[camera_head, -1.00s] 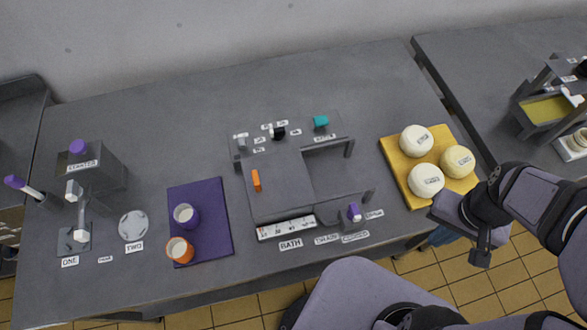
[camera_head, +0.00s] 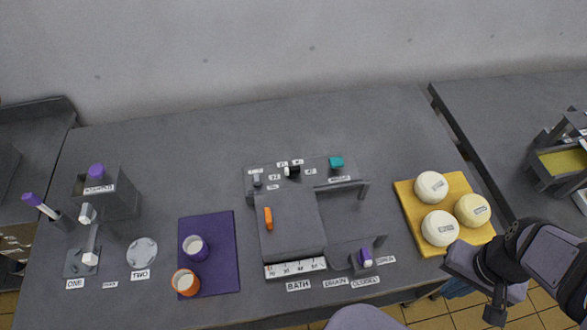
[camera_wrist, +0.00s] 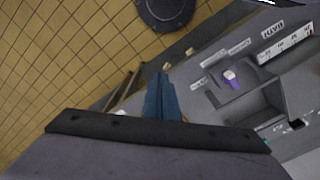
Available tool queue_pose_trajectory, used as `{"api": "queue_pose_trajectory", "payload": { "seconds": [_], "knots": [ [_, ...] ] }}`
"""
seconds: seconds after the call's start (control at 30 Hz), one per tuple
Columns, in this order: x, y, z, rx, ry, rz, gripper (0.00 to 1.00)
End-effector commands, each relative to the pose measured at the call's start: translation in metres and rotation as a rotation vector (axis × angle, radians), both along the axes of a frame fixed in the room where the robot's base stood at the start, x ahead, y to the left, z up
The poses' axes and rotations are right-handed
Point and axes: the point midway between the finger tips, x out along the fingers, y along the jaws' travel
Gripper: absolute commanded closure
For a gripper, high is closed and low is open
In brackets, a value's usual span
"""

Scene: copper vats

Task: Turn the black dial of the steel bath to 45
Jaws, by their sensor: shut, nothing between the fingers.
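The steel bath (camera_head: 288,228) is a grey box with a lid in the middle of the bench, an orange handle (camera_head: 268,217) on the lid and a white scale along its front. The black dial (camera_head: 292,170) sits on the panel behind the lid, among small white number labels too small to read for its setting. In the wrist view the bath's scale (camera_wrist: 285,48) shows at upper right. My gripper (camera_head: 497,300) is at the lower right in the head view, beyond the bench's front edge and well away from the dial. It is shut and empty.
A teal knob (camera_head: 336,162) is right of the dial. A purple drain handle (camera_head: 366,257) is at the bath's front right. A yellow board (camera_head: 405,205) bears white and yellowish rounds. A purple mat (camera_head: 225,270) bears two cups. The bench behind the bath is clear.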

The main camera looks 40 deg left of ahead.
Motion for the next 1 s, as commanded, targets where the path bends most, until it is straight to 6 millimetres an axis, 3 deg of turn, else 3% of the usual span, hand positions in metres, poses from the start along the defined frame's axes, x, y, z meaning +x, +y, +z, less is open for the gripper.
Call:
{"api": "queue_pose_trajectory", "payload": {
  "seconds": [0.1,0.23,0.27,0.47,0.67,0.8,1.0],
  "knots": [
    [0.000,0.000,0.000,0.000,0.000,0.000,1.00],
    [0.002,0.001,0.000,0.001,0.000,0.009,0.71],
    [0.004,0.002,0.001,0.002,0.000,0.017,0.69],
    [0.036,0.021,0.006,0.022,0.004,0.170,0.69],
    [0.097,0.073,0.014,0.072,0.005,0.506,0.69],
    [0.137,0.126,0.016,0.121,0.000,0.789,0.69],
    [0.174,0.212,0.013,0.201,-0.022,1.204,0.69]
  ]
}}
